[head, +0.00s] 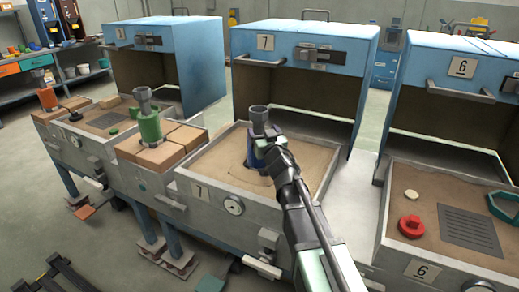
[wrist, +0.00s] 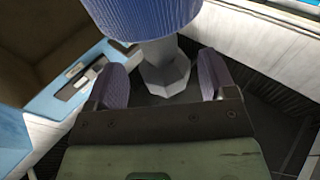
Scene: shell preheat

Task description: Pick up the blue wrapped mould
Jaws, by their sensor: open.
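The blue wrapped mould (head: 256,154) stands upright in the sandy tray of station 7 in the head view, with a grey cup (head: 259,114) on top. My gripper (head: 268,141) is at its upper part and hides some of it. In the wrist view the ribbed blue body (wrist: 145,18) fills the top edge, and its grey faceted neck and cup (wrist: 165,72) lie between the two fingers of my gripper (wrist: 162,68). The fingers are apart, with a visible gap on each side of the grey part.
A green mould (head: 149,125) stands on bricks (head: 160,148) to the left, and an orange one (head: 47,98) farther left. The blue hood (head: 300,45) of station 7 stands behind the tray. Station 6's tray holds a red knob-like piece (head: 411,226). Sand around the blue mould is mostly clear.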

